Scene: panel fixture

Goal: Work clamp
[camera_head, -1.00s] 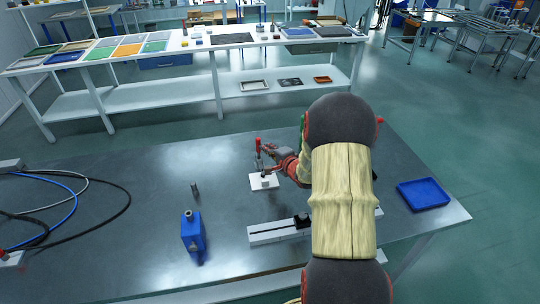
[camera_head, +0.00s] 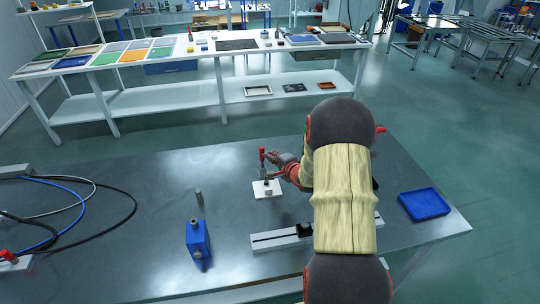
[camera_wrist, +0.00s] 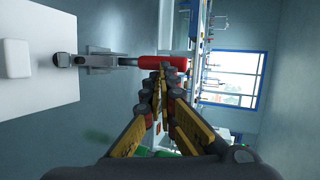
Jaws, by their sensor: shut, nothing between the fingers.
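The clamp (camera_head: 264,171) stands on a small white plate (camera_head: 273,192) on the grey table. It has a red handle, upright in the head view. In the wrist view the clamp's metal linkage (camera_wrist: 102,61) stands out from the white plate (camera_wrist: 38,92), with the red handle (camera_wrist: 172,63) at its end. My gripper (camera_wrist: 162,72) is shut and empty, its fingertips at the handle's lower side in the wrist view. Whether they touch it I cannot tell. In the head view my gripper (camera_head: 275,158) is beside the handle and partly hidden by my arm.
A blue block with a short post (camera_head: 198,240) and a small grey cylinder (camera_head: 199,197) stand left of the plate. A white rail (camera_head: 275,241) lies in front, partly behind my arm. A blue tray (camera_head: 424,203) is at the right. Cables (camera_head: 80,210) lie far left.

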